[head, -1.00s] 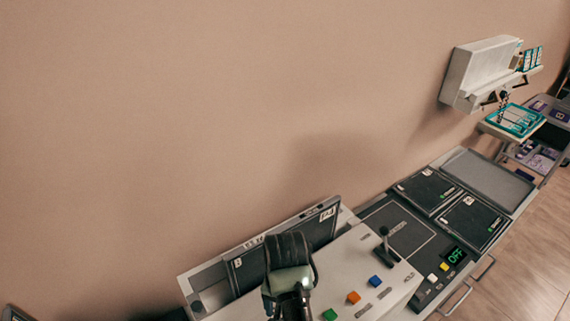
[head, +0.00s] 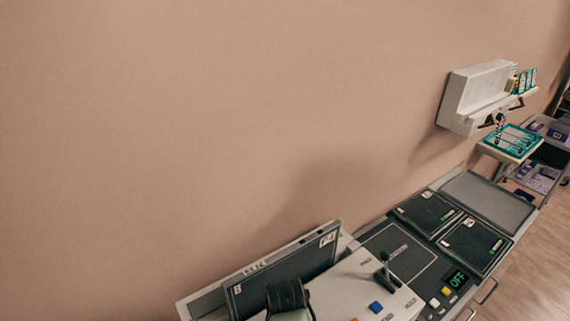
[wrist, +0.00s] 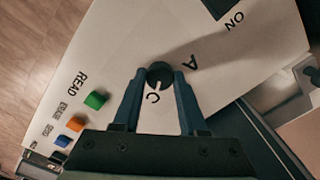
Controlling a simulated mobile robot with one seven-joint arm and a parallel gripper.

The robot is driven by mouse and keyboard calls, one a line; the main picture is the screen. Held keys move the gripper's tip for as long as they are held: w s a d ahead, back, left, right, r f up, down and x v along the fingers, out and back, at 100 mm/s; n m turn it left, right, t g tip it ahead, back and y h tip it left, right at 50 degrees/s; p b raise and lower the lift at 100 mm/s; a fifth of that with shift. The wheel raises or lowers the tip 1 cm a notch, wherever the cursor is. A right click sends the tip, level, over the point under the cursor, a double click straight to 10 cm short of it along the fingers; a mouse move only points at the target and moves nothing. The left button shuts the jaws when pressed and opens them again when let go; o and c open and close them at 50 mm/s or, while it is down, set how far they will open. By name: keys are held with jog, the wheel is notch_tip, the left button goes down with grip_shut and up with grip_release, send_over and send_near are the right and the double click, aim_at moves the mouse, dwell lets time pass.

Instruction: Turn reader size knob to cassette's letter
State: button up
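The reader size knob (wrist: 160,73) is a round black knob with a white pointer mark on the sloped white reader panel (wrist: 225,75). In the wrist view, the letters A and C are printed around it, and the mark points towards C. My gripper (wrist: 160,75) has one finger on each side of the knob, pressed against it. In the head view, my wrist hides the knob and fingertips.
A green READ button (wrist: 96,99) and smaller orange and blue buttons sit on the panel. A black lever (head: 387,272) stands at the panel's right. A wall shelf (head: 480,95) hangs at the right.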

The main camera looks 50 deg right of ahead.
grip_shut()
jog(key=shift+r+n+p, duration=0.15)
jog(key=shift+n+p, duration=0.5)
jog(key=shift+n, duration=0.45)
jog(key=n+p, duration=0.1)
jog(key=n, duration=0.2)
jog(key=shift+n, duration=0.3)
jog(key=n+p, duration=0.2)
jog(key=n, duration=0.3)
jog(key=shift+n, duration=0.4)
jog(key=shift+w, duration=0.1)
jog(key=o, duration=0.9)
grip_release()
